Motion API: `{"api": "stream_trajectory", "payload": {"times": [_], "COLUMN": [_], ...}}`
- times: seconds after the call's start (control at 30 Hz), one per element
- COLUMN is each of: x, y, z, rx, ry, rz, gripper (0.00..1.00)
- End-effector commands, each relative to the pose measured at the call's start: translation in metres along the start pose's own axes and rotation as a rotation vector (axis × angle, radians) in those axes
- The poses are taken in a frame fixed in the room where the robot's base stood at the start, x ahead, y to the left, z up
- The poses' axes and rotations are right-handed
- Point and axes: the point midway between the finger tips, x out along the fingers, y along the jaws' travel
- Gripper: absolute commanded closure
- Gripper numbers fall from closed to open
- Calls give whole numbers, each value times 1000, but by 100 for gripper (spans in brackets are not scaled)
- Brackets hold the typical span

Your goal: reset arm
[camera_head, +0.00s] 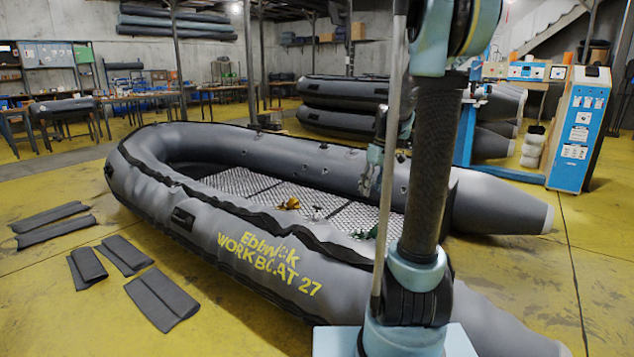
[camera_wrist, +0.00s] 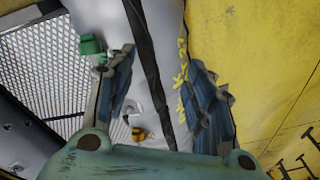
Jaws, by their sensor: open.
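My gripper (camera_wrist: 160,105) shows in the wrist view with its two dark blue fingers spread apart and nothing between them. It hangs above the side tube of a grey inflatable boat, with the tube and its black strip showing behind the fingers. In the head view my arm stands upright in front of the boat (camera_head: 250,230), which is lettered "Ebbwick Workboat 27". Part of the arm reaches over the boat's floor, but the fingers are hard to make out there.
Small green (camera_wrist: 90,45) and yellow (camera_wrist: 139,134) items lie in the boat. Folded grey pads (camera_head: 162,298) lie on the yellow floor at left. A blue panel stand (camera_head: 580,130) and stacked boats (camera_head: 345,92) stand behind. Workbenches (camera_head: 130,95) line the back left.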

Motion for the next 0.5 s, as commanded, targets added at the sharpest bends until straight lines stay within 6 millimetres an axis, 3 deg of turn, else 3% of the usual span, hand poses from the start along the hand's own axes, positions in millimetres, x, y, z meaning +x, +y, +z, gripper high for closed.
{"api": "stream_trajectory", "payload": {"times": [0.2,0.5], "x": [-12,-12], "y": [-34,-75], "z": [48,112], "rx": [74,177], "ry": [7,22], "rz": [32,72], "gripper": [51,51]}}
